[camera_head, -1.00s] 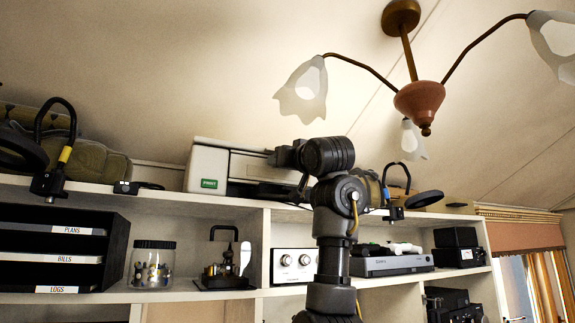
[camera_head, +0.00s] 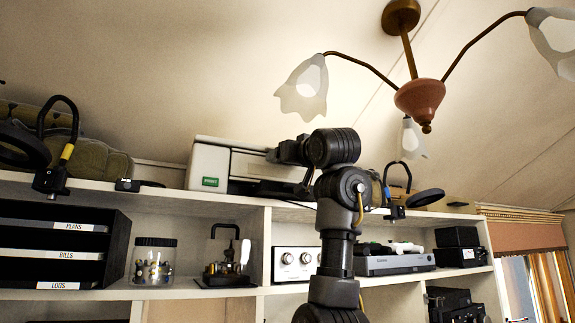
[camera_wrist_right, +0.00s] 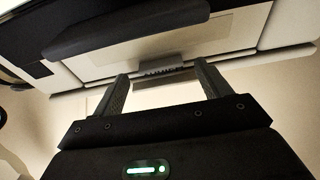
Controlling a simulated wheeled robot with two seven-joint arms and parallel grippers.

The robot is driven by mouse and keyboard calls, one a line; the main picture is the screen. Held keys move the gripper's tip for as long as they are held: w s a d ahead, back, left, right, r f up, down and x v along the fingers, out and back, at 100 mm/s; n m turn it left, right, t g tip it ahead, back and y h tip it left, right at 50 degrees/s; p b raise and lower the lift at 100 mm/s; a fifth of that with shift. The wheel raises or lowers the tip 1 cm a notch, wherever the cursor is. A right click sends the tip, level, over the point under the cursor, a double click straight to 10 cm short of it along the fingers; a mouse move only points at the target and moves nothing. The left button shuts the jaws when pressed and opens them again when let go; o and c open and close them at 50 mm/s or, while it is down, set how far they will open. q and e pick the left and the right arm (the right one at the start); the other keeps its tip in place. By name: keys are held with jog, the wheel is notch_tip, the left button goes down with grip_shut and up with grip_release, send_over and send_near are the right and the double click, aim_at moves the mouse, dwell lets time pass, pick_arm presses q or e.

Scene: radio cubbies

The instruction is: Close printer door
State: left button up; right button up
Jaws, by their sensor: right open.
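The white printer (camera_head: 209,166) with a green label stands on top of the shelf unit in the head view. Its light front panel (camera_head: 247,166) shows left of my right arm, above a dark slot area. In the wrist view the printer (camera_wrist_right: 230,32) fills the top, with a dark bar across its pale face. My right gripper (camera_wrist_right: 161,70) is open and empty, its two fingers pointing at the printer's edge; I cannot tell if they touch it. In the head view its fingers are hidden. How far the door stands open is unclear. My left gripper is not in view.
Clamp lamps (camera_head: 55,150) (camera_head: 405,195) stand either side of the printer on the shelf unit (camera_head: 180,203). A chandelier (camera_head: 419,98) hangs above right. Lower cubbies hold trays, a jar (camera_head: 153,262) and radio gear. Wall above the printer is clear.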

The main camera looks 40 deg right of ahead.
jog(key=b+v, duration=0.5)
jog(key=v, duration=0.4)
jog(key=shift+s, duration=0.1)
